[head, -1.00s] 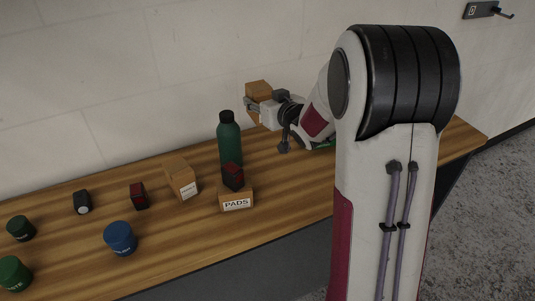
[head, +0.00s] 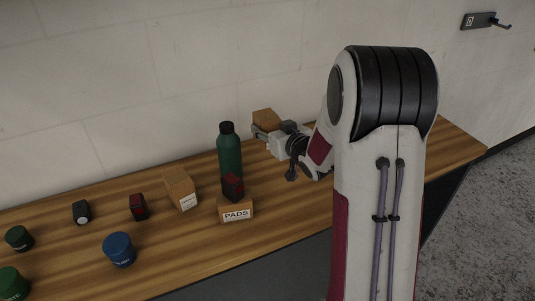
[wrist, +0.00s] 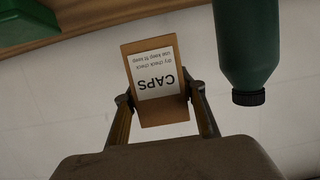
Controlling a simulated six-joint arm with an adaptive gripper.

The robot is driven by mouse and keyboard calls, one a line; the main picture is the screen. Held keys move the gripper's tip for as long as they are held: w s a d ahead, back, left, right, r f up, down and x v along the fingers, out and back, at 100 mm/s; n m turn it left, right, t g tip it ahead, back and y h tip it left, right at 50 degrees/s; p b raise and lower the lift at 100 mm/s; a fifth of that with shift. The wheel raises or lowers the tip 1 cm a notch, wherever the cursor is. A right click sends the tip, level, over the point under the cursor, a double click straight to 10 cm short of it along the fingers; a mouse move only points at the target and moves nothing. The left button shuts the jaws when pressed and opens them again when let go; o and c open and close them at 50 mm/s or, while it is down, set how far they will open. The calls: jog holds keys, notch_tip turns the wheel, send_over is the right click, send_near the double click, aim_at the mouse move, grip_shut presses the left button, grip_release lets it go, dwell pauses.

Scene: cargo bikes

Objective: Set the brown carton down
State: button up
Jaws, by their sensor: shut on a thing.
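The brown carton (head: 266,118) is at the back of the table by the wall, right of the dark green bottle. My gripper (head: 262,133) is shut on it. In the wrist view the carton (wrist: 152,112) sits between both fingers (wrist: 160,100), its white CAPS label appearing upside down. In the head view the gripper covers its lower part, so I cannot tell whether it touches the table (head: 285,205).
The bottle (head: 230,153) stands close left of my gripper. A PADS box (head: 236,204) bears a dark red-and-black block (head: 233,186). Another brown carton (head: 178,187), small blocks and a blue tub (head: 119,249) stand left. The wrist view shows a green object (wrist: 25,22).

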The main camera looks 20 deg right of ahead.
jog(key=shift+f, duration=2.3)
jog(key=shift+f, duration=0.15)
jog(key=shift+f, duration=1.7)
jog(key=shift+f, duration=0.15)
jog(key=o, duration=1.4)
jog(key=shift+v, duration=6.05)
jog(key=shift+w+r, duration=0.1)
jog(key=shift+r, duration=0.15)
